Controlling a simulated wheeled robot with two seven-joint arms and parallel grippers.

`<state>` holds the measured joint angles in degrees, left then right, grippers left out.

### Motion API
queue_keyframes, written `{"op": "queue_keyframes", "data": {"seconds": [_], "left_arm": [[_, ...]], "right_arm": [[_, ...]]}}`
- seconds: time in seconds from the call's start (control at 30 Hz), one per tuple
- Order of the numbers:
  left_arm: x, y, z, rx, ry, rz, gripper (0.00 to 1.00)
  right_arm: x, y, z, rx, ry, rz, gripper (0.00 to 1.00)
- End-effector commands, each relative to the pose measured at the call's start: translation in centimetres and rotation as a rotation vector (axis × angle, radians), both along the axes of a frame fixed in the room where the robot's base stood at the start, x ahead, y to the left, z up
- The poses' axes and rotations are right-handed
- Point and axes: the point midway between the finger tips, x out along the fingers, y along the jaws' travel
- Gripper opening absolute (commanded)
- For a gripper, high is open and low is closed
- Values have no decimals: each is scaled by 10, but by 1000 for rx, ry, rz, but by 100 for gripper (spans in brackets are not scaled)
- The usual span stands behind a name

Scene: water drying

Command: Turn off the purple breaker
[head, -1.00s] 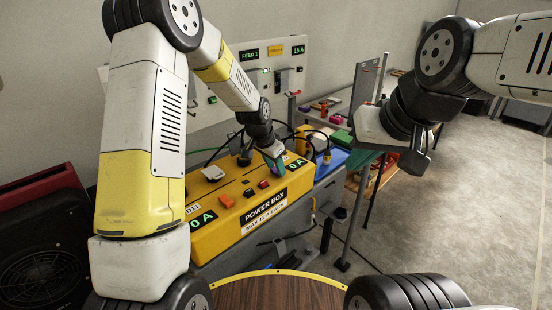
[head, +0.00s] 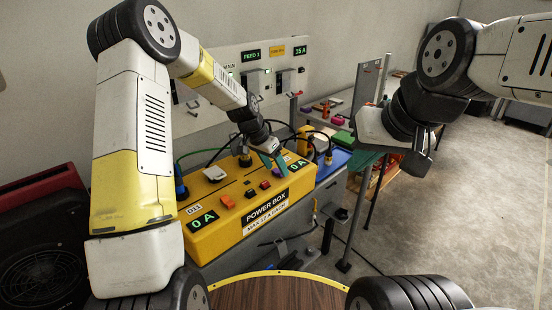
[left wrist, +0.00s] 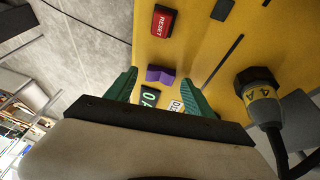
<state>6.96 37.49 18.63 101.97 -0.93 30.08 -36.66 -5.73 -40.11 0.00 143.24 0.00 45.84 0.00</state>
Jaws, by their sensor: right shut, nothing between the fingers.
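The purple breaker (left wrist: 160,75) is a small raised switch on the yellow power box (head: 205,243). In the left wrist view it lies ahead of and between my two green left fingertips, apart from both. In the head view the purple breaker (head: 277,172) shows small beside my left fingers. My left gripper (head: 271,163) is open and empty, just above the right part of the box top. It also shows in the left wrist view (left wrist: 162,85). My right gripper (head: 365,138) is shut and empty, held off to the right, away from the box.
A red RESET button (left wrist: 163,22) and an orange switch (head: 227,202) are on the box. A cable plug (left wrist: 257,85) stands up beside my left gripper. A white breaker panel (head: 225,85) is behind. Both box displays (head: 203,221) read 0 A.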

Motion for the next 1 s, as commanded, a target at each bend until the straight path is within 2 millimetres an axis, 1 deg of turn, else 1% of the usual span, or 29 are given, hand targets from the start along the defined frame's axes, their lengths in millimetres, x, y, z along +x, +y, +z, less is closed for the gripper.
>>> {"op": "queue_keyframes", "data": {"seconds": [0.17,0.27,0.37,0.5,0.6,0.7,0.8,1.0], "left_arm": [[0,0,1,0,-2,0,62],[0,3,8,0,-4,2,62],[-3,8,21,0,-5,3,62],[-7,18,44,1,-5,2,62],[-10,23,57,1,-3,1,62],[-12,26,67,0,-3,1,62],[-14,28,71,-1,-1,0,62],[-14,28,72,0,0,0,62]], "right_arm": [[0,0,0,0,0,0,0],[0,0,0,0,0,0,0],[0,0,0,0,0,0,0],[0,0,0,0,0,0,0],[0,0,0,0,0,0,0],[0,0,0,0,0,0,0],[0,0,0,0,0,0,0],[0,0,0,0,0,0,0]]}}
